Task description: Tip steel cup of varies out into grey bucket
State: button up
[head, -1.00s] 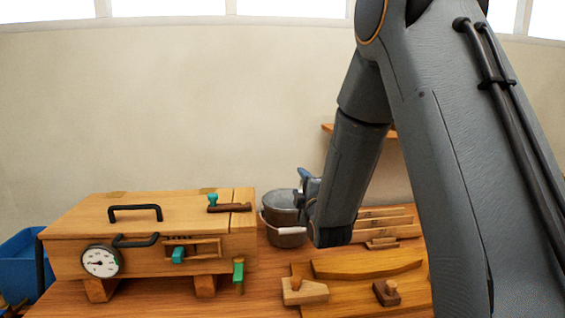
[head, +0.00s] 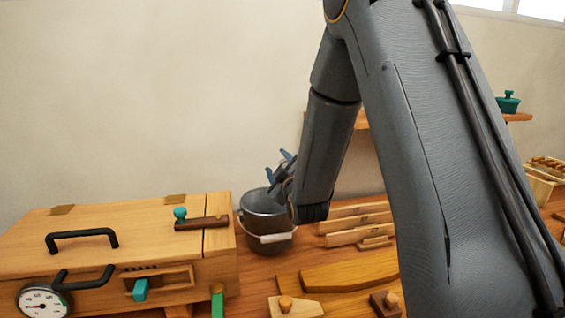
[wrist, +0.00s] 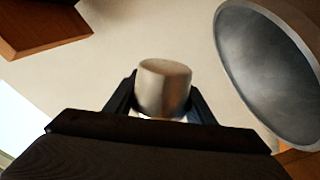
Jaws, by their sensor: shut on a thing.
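My gripper (wrist: 163,105) is shut on the steel cup (wrist: 164,85), which sits between the two dark fingers in the wrist view. The cup's inside is not visible, so I cannot tell what it holds. The grey bucket (head: 262,222) stands on the wooden bench beside the box, its pale handle grip hanging at the front. In the head view my gripper (head: 282,170) is just above the bucket's rim, partly hidden by my arm; the cup cannot be made out there. In the wrist view the bucket's wide round opening (wrist: 265,75) is at the right, apart from the cup.
A wooden box (head: 120,245) with black handles and a dial (head: 43,301) stands left of the bucket. Wooden slats (head: 355,222) and a curved board (head: 350,272) lie to the right. A shelf (head: 362,121) is on the wall behind my arm.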

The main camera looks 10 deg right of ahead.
jog(key=m, duration=0.2)
jog(key=d+m+p, duration=0.1)
jog(key=m, duration=0.1)
jog(key=shift+d+r, duration=0.1)
jog(key=shift+r, duration=0.3)
jog(key=m, duration=0.3)
jog(key=r+m, duration=0.1)
jog(key=m, duration=0.2)
jog(key=shift+d, duration=0.15)
